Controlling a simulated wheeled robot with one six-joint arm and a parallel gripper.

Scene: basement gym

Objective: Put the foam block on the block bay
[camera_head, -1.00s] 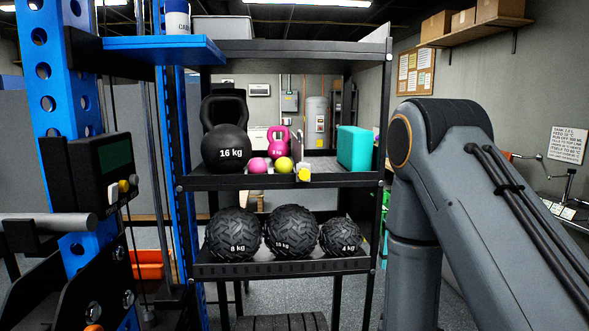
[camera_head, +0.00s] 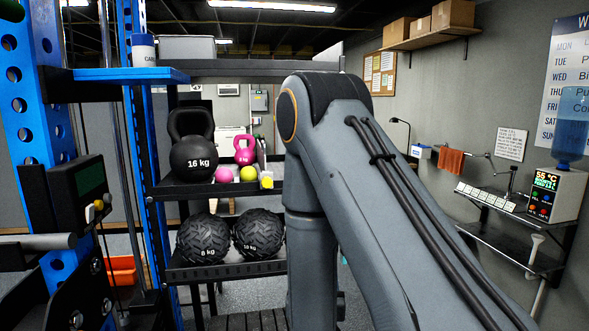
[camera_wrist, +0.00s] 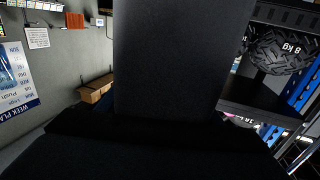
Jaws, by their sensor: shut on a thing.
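In the wrist view a large dark, flat-faced block (camera_wrist: 175,65) fills the middle; it looks like the foam block. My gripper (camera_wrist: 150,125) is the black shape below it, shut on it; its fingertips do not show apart. In the head view my gripper and the block are hidden, and my arm covers the right part of the shelf rack. The shelf right of this divider is hidden behind my arm. I cannot tell which place is the block bay.
Textured medicine balls (camera_head: 203,238) sit below. A blue rack post (camera_head: 22,110) stands left. A wall shelf (camera_head: 510,205) with a water dispenser is right.

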